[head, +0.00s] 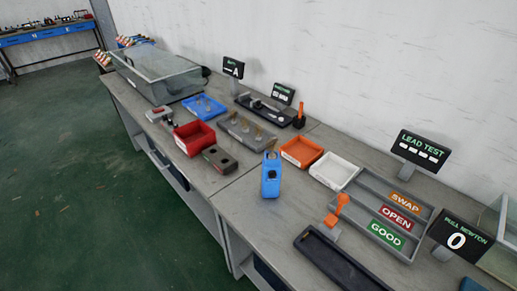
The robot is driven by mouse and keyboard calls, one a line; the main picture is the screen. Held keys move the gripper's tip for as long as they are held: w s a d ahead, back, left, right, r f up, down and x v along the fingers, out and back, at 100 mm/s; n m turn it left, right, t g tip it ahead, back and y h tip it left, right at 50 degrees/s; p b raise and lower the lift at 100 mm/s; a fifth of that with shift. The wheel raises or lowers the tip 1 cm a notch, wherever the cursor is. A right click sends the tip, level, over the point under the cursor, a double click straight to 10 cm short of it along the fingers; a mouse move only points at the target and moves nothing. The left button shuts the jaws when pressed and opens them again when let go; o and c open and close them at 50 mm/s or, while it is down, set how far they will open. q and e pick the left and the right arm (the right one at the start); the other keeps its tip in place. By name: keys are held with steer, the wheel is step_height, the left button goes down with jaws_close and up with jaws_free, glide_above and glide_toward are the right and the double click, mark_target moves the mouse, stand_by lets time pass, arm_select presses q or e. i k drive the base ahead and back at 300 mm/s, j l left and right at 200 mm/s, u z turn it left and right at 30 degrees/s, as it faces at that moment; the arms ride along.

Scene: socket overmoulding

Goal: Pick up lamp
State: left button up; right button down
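No item here is clearly recognisable as a lamp. A blue upright device (270,178) with a dark round spot on its front stands on the near workbench, left of the orange bin. An orange-handled piece (338,211) on a grey block stands behind the long dark tray. Another small orange piece (299,115) stands upright at the back near the displays. I cannot tell which of these, if any, is the lamp. Neither of my grippers shows in the head view.
The grey workbench (240,207) carries a red bin (194,137), a blue tray (205,106), an orange bin (302,151), a white bin (334,170) and a sorting tray marked SWAP, OPEN and GOOD (386,235). A long dark tray (340,262) lies in front. Green floor is clear at left.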

mark_target(273, 144)
steer(key=i+j+z, duration=0.2)
steer(key=j+z, duration=0.3)
steer(key=i+j+z, duration=0.1)
steer(key=j+z, duration=0.85)
steer(key=j, duration=0.2)
steer(key=k+j+z, duration=0.1)
steer(key=j+z, duration=0.4)
